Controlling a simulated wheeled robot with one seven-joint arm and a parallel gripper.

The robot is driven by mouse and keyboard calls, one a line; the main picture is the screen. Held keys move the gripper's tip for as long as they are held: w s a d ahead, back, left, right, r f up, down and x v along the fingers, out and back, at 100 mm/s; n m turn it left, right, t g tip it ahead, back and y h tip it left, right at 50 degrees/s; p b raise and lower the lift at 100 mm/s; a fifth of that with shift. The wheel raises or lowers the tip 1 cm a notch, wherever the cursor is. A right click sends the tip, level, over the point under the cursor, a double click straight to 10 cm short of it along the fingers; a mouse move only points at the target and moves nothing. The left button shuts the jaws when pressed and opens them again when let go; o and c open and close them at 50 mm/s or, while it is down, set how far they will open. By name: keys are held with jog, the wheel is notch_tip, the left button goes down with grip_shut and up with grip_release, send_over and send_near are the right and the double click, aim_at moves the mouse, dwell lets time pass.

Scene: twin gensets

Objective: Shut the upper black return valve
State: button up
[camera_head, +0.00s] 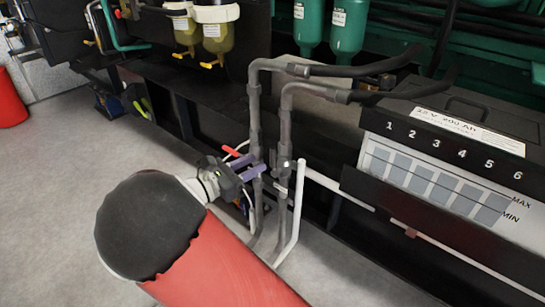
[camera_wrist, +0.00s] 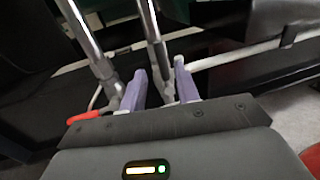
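Two grey vertical pipes stand side by side, a left pipe (camera_head: 254,112) and a right pipe (camera_head: 284,125). A small valve fitting (camera_head: 285,163) sits on the right pipe. I cannot clearly make out a black handle on it. My gripper (camera_head: 259,168) is at the pipes at valve height, its purple fingers pointing at them. In the wrist view my gripper (camera_wrist: 160,82) has its fingers apart, with the right pipe (camera_wrist: 153,38) behind the gap. I cannot tell whether a finger touches a pipe. The fingers hide part of the left pipe.
A red lever (camera_head: 232,151) is just left of my fingers; it also shows in the wrist view (camera_wrist: 84,117). A white pipe (camera_head: 298,205) runs close on the right. A battery box (camera_head: 450,160) stands further right. Open floor (camera_head: 60,200) lies to the left.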

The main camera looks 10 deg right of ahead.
aim_at(271, 156)
jog(key=b+x, duration=0.1)
jog(key=x, duration=0.6)
grip_shut()
